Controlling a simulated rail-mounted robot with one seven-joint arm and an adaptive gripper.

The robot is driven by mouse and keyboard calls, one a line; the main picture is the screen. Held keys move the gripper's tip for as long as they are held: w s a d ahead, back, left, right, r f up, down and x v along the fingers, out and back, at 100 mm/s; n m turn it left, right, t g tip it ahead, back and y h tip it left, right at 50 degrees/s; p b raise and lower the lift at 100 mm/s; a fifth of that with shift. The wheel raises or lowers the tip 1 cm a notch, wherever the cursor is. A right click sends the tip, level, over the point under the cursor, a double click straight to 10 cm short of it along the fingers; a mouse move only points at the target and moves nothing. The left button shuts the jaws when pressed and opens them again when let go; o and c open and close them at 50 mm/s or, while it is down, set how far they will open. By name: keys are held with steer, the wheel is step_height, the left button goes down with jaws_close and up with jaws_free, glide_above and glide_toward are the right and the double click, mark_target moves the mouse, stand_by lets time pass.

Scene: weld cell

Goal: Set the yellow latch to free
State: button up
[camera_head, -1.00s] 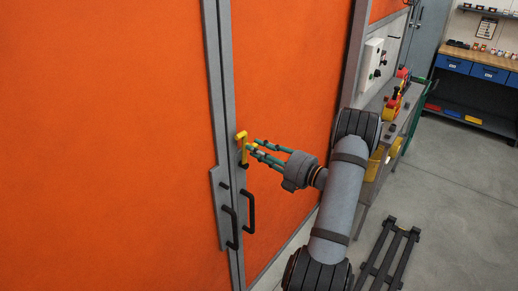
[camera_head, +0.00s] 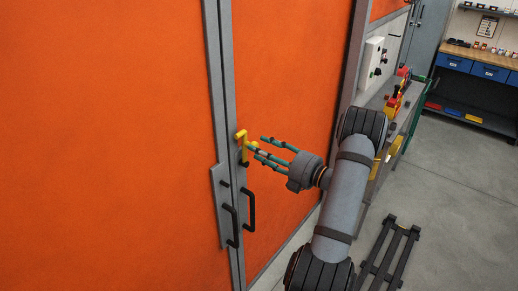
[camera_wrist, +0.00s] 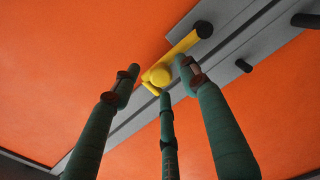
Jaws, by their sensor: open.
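The yellow latch (camera_head: 241,136) is on the grey door frame strip between the orange panels, above black pull handles. Its lever hangs downward and ends in a black knob. In the wrist view the yellow latch (camera_wrist: 183,45) shows a round hub near my fingers, with the lever running up and right to the black knob (camera_wrist: 203,29). My gripper (camera_head: 257,148) is open, its three green fingers spread just right of the latch in the head view. In the wrist view my gripper (camera_wrist: 158,78) has its fingertips around the hub's near side; whether any fingertip touches is unclear.
Black pull handles (camera_head: 249,211) stick out below the latch. A white control box (camera_head: 371,62) and a shelf unit with red and yellow items stand to the right. A dark rack (camera_head: 388,255) lies on the floor. A workbench (camera_head: 490,62) is at the far right.

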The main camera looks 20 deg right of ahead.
steer(key=v, duration=1)
steer(key=shift+s+d, duration=0.2)
steer(key=shift+s, duration=0.1)
steer(key=shift+w, duration=0.1)
steer(key=x, duration=1.1)
steer(key=shift+w+a, duration=0.25)
steer(key=shift+a, duration=0.15)
steer(key=shift+d, duration=0.1)
